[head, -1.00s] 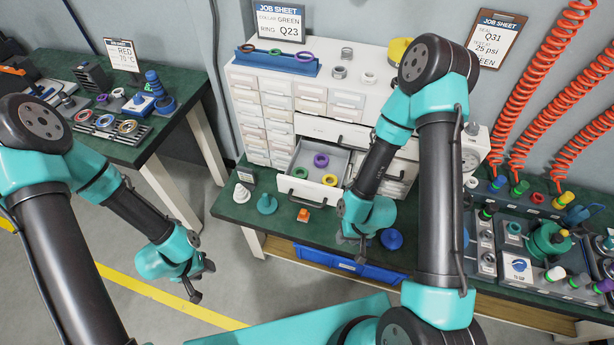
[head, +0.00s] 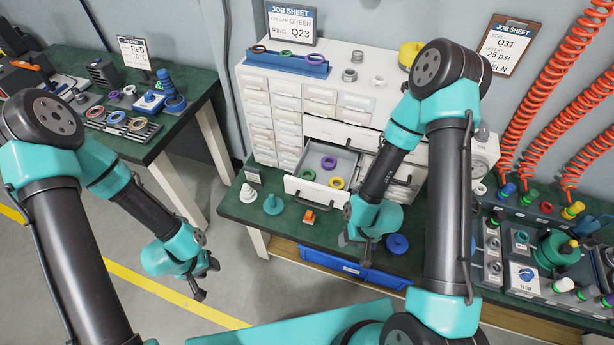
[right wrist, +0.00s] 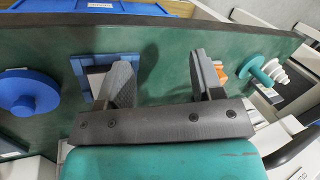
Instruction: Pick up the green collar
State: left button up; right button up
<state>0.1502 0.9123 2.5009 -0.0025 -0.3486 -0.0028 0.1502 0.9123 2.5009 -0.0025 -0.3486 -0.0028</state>
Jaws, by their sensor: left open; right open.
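The green collar (head: 308,174) lies in the pulled-out drawer (head: 316,194) of the white cabinet, at the drawer's left. A purple ring (head: 329,162) and a yellow ring (head: 337,184) lie beside it. My right gripper (head: 356,248) is to the right of the drawer and nearer the bench front, apart from the collar. In the right wrist view its two fingers (right wrist: 164,85) are spread with only the green bench top between them; the collar does not show there. My left gripper (head: 207,280) is open and empty, low over the floor left of the bench.
An orange block (head: 309,216), a teal part (head: 273,204) and a white part (head: 248,194) stand on the bench before the drawer. A blue round part (head: 397,244) is right of my right gripper. A blue bin (head: 350,270) sits below the bench edge.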

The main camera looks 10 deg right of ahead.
jog(key=w+d+r+n+g, duration=0.2)
jog(key=w+r+n, duration=0.2)
jog(key=r+n, duration=0.5)
jog(key=w+a+r+n+t+h, duration=0.1)
jog(key=w+a+r+n, duration=0.1)
jog(key=w+a+r, duration=0.3)
jog(key=w+a+r+n+t+h, duration=0.1)
jog(key=w+a+r, duration=0.4)
jog(key=w+r, duration=0.6)
notch_tip(320, 180, up, 3)
jog(key=shift+f+n+h, duration=0.15)
jog(key=shift+n+h, duration=0.15)
jog(key=shift+n, duration=0.5)
jog(key=f, duration=0.7)
jog(key=a+f, duration=0.1)
jog(key=f, duration=0.3)
jog(key=shift+w+f, duration=0.25)
jog(key=shift+w, duration=0.1)
jog(key=shift+a+f, duration=0.1)
jog(key=shift+f, duration=0.25)
jog(key=shift+f, duration=0.1)
